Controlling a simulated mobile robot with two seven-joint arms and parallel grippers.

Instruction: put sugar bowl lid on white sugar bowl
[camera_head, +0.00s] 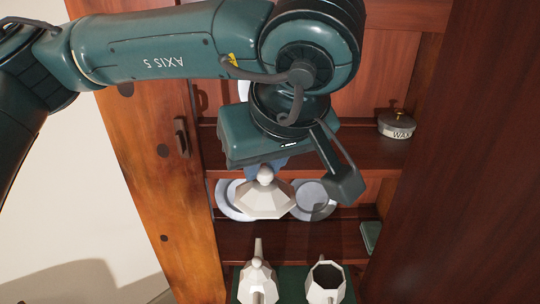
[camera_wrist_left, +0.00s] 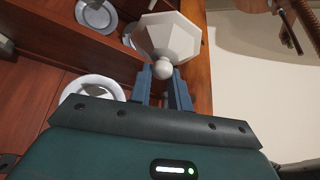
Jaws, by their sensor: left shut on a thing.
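My left gripper (camera_head: 266,169) is shut on the knob of a white, faceted sugar bowl lid (camera_head: 264,199) and holds it in front of the shelves. In the left wrist view the blue fingers (camera_wrist_left: 163,86) close around the knob, and the lid (camera_wrist_left: 170,37) spreads out beyond them. Lower in the head view, a white faceted vessel with an open, dark top (camera_head: 325,284), which looks like the white sugar bowl, stands to the right below the lid. The lid is apart from it. My right gripper is not in view.
A white pot with a spout (camera_head: 258,282) stands left of the open vessel. Grey plates (camera_head: 314,194) stand on the shelf behind the lid. A wax tin (camera_head: 397,125) and a green item (camera_head: 371,236) are to the right. Wooden cabinet sides (camera_head: 150,170) bound the space.

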